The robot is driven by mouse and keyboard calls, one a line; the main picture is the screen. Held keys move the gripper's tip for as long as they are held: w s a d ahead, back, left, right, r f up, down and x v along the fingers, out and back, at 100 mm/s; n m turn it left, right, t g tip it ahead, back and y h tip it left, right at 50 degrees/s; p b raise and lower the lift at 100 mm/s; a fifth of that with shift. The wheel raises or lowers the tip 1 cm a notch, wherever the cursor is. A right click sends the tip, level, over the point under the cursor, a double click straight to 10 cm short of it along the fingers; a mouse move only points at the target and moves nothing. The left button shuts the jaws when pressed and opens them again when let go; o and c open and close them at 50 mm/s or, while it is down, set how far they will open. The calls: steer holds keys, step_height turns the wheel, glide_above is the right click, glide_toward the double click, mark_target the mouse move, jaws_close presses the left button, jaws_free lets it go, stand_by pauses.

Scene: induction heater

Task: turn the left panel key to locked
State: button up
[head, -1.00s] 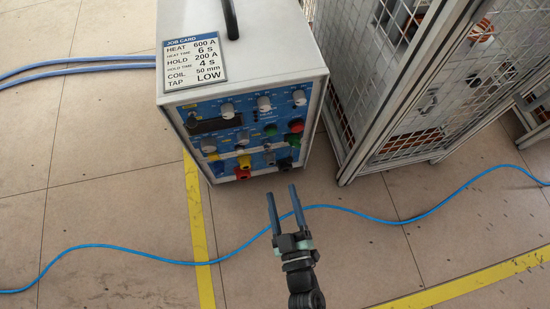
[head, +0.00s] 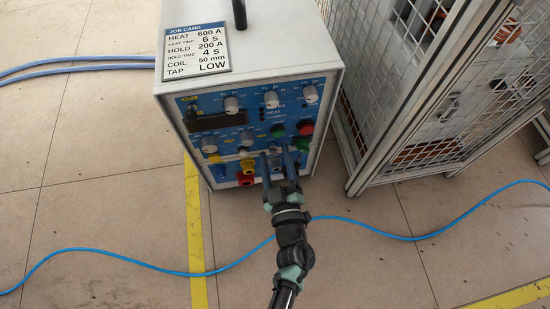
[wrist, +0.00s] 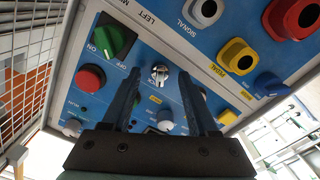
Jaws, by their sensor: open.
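The heater's front panel (head: 255,112) is blue with knobs, buttons and sockets. In the wrist view a silver key switch (wrist: 160,73) sits on the panel, beside a green on/off knob (wrist: 112,42). I cannot clearly tell which position the key points to. My gripper (head: 275,155) is in front of the lower panel in the head view, with its fingers partly hiding the controls there. In the wrist view my gripper (wrist: 160,80) is open, one finger on each side of the key in the picture. I cannot tell whether they touch it.
A mesh cage (head: 420,100) stands right of the heater. A blue cable (head: 150,262) crosses the floor. A job card (head: 196,48) lies on top of the heater.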

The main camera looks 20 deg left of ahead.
steer(key=shift+c, duration=0.2)
jaws_close()
steer(key=shift+r+m+p, duration=0.1)
steer(key=shift+m+p, duration=0.3)
steer(key=shift+p, duration=0.15)
steer(key=shift+r+m+p, duration=0.1)
steer(key=shift+m+p, duration=0.5)
steer(key=shift+p, duration=0.15)
steer(key=m+p, duration=0.2)
steer(key=shift+m, duration=0.3)
steer(key=m+p, duration=0.2)
steer(key=m, duration=0.2)
steer(key=shift+f+m+p, duration=0.25)
steer(key=shift+m+p, duration=0.35)
steer(key=shift+m, duration=1)
